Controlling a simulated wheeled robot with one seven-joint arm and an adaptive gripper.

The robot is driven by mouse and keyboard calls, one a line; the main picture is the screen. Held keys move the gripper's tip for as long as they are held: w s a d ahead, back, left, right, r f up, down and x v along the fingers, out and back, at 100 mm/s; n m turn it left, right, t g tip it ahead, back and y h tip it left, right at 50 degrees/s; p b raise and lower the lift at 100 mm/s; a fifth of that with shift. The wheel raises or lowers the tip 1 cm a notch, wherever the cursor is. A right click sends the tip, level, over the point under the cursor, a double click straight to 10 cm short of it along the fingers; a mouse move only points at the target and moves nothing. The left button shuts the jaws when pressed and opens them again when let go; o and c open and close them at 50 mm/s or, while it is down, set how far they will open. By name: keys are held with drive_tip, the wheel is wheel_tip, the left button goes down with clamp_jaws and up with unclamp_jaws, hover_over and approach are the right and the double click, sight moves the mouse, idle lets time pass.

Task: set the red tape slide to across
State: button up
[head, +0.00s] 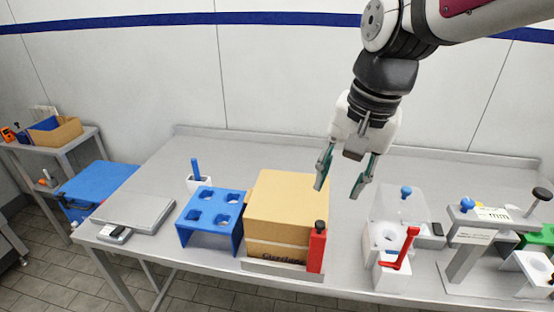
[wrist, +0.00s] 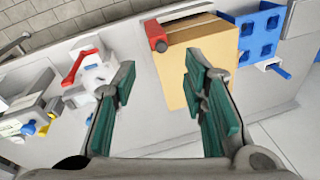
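The red tape slide (head: 317,250) is an upright red block with a dark knob on top. It stands at the right end of a low grey rail (head: 275,267) along the front of a cardboard box (head: 288,200). In the wrist view the red slide (wrist: 156,36) shows beyond my fingers, at the box's corner. My gripper (head: 340,184) has green finger pads, is open and empty, and hangs above the table, apart from the slide. In the wrist view my gripper (wrist: 160,82) shows its two fingers spread, with the box partly behind the right finger.
A blue rack (head: 212,218) with round holes stands left of the box. A white fixture with a red handle (head: 402,249) stands to the right, before grey clamp stands (head: 468,245). A flat scale (head: 135,210) lies far left. The table behind the box is clear.

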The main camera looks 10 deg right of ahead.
sight(320, 222)
drive_tip(key=w+m+g+p, duration=0.2)
drive_tip(key=w+m+p, duration=0.1)
drive_tip(key=w+m, duration=0.25)
drive_tip(key=shift+m+h, duration=0.35)
drive_tip(key=shift+h, duration=0.05)
drive_tip(key=f, duration=1.4)
drive_tip(key=shift+s+a+f, duration=0.1)
drive_tip(key=shift+s, duration=0.25)
clamp_jaws()
